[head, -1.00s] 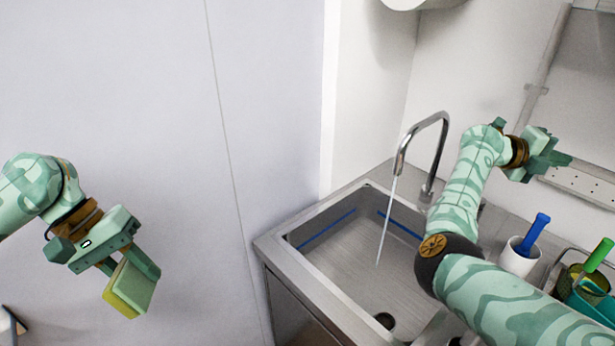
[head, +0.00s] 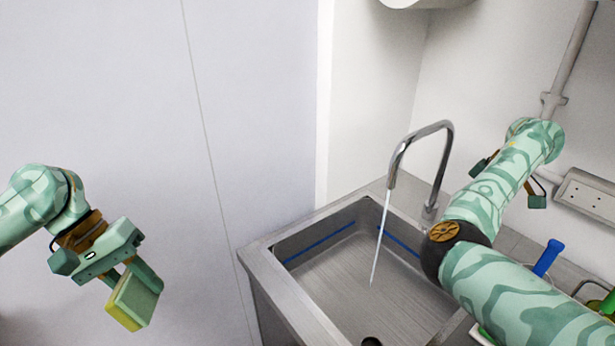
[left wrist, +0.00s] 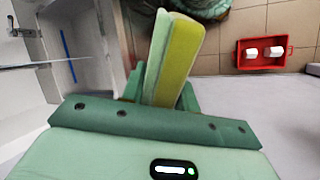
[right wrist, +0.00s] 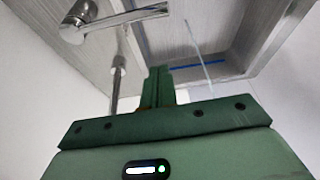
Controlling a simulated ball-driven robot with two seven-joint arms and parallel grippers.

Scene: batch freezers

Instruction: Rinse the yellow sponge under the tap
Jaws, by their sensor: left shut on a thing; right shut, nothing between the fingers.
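The yellow sponge (head: 126,310), with a green layer on one side, is held tilted in my left gripper (head: 142,284), clear of the sink and to its left. It also shows between the fingers in the left wrist view (left wrist: 180,60). The chrome tap (head: 421,140) arches over the steel sink (head: 300,312), and a thin water stream (head: 380,240) falls into the basin. My right gripper is mostly hidden behind its own arm in the head view. In the right wrist view its fingers (right wrist: 160,85) are together and empty, with the tap (right wrist: 85,22) beyond.
A blue-handled tool (head: 548,257) and green items (head: 608,302) stand on the counter right of the sink, partly behind my right arm. A red crate (left wrist: 262,68) with white rolls is on the tiled floor. A wall (head: 100,90) stands behind my left gripper.

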